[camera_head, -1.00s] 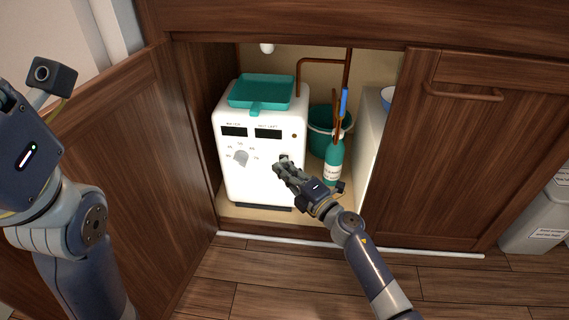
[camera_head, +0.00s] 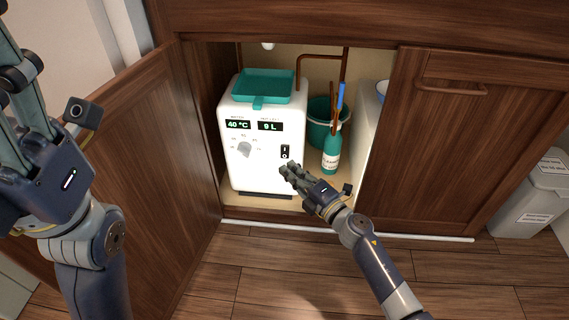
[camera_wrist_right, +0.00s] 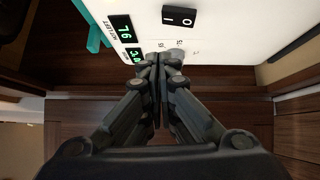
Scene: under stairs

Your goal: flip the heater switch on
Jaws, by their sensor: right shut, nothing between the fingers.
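The heater (camera_head: 262,180) is a white box inside the open cabinet, with a grey dial (camera_head: 244,149) on its front. My left gripper (camera_head: 22,125) is at the left edge, fingertips cut off.
A teal tray (camera_head: 262,85) lies on top of the heater. A teal bucket (camera_head: 319,125), a cleaner bottle (camera_head: 331,155) and copper pipes (camera_head: 321,57) are to its right. The open cabinet door (camera_head: 140,170) stands left; a closed door (camera_head: 440,150) is right.

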